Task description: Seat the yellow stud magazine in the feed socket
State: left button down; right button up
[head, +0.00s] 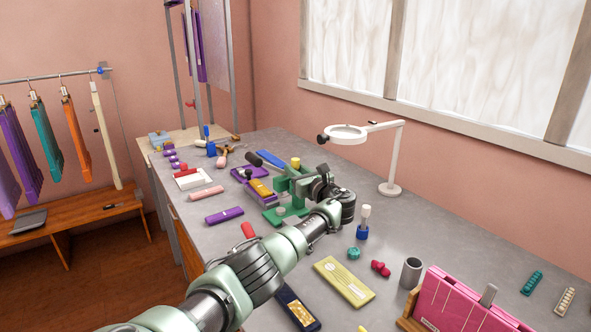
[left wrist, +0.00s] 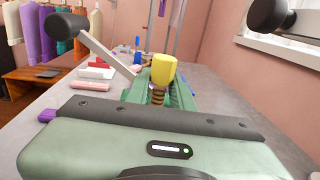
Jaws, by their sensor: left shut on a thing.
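The yellow stud magazine (head: 295,162) stands upright at the top of the green press (head: 290,211). In the left wrist view the magazine (left wrist: 163,70) is just beyond my gripper body, with a brownish ribbed part below it. My left gripper (head: 314,184) is at the right side of the press and shut on the magazine. Its fingertips are mostly hidden, so the contact is not clear. The feed socket cannot be made out, and I cannot tell whether the magazine's lower end is in it. My right gripper is not in view.
The press lever's dark knob (left wrist: 65,25) rises left of the magazine. A white magnifier lamp (head: 391,188) stands behind right. A purple cartridge (head: 224,215), a flat yellow case (head: 343,281), a grey cup (head: 411,271) and a pink rack (head: 460,305) crowd the bench.

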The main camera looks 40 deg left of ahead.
pick_arm(q)
jog(key=c, duration=1.1)
grip_release()
jog(key=shift+c, duration=0.2)
jog(key=shift+s+d, duration=0.2)
jog(key=shift+d, duration=0.35)
jog(key=v, duration=0.6)
jog(key=shift+s+d, duration=0.2)
jog(key=shift+d, duration=0.1)
